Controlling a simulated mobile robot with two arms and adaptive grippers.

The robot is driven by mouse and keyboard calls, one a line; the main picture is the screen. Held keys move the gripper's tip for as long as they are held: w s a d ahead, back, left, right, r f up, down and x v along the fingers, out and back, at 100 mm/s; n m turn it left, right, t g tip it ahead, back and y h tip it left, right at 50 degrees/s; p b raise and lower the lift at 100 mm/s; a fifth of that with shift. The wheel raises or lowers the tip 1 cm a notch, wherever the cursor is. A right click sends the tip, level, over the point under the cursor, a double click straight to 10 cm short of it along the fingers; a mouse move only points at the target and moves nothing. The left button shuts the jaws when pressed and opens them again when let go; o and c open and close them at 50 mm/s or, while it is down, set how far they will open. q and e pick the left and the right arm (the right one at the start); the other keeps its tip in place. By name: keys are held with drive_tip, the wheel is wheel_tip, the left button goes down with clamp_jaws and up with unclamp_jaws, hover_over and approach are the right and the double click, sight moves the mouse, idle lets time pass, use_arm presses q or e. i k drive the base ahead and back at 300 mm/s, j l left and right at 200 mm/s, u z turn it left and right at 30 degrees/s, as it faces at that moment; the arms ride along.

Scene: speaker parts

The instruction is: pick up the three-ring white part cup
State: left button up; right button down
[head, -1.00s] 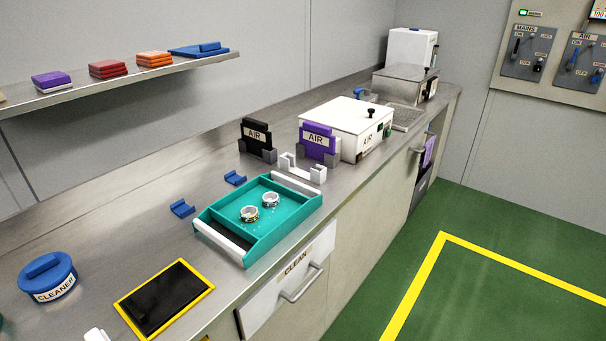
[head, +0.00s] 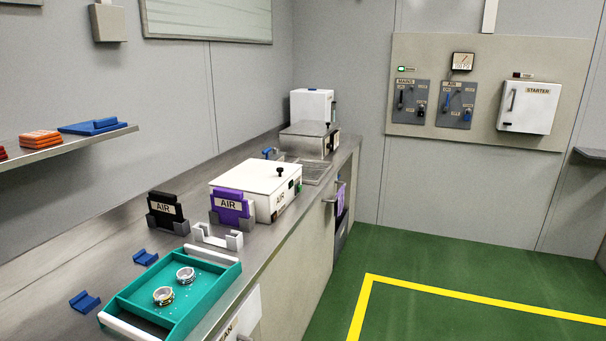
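Two small white ring-shaped cups lie in a teal tray (head: 208,308) with white end bars on the steel counter. The nearer cup (head: 163,296) shows gold-coloured bands on its side. The farther cup (head: 185,274) sits just up and right of it, also with a banded side. I cannot tell the number of rings on either cup at this size. Neither of my grippers is in view.
A white bracket (head: 218,237), a purple AIR block (head: 230,208), a black AIR block (head: 166,211) and a white box (head: 255,187) stand behind the tray. Blue holders (head: 85,301) lie left of it. Green floor (head: 440,275) is open at right.

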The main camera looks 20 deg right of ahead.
sight(187, 275)
drive_tip(key=i+l, duration=0.15)
drive_tip(key=l, duration=0.2)
drive_tip(key=i+l, duration=0.15)
drive_tip(key=l, duration=0.2)
drive_tip(key=i+l+z, duration=0.1)
drive_tip(key=l, duration=0.2)
drive_tip(key=i+l, duration=0.15)
drive_tip(key=l, duration=0.2)
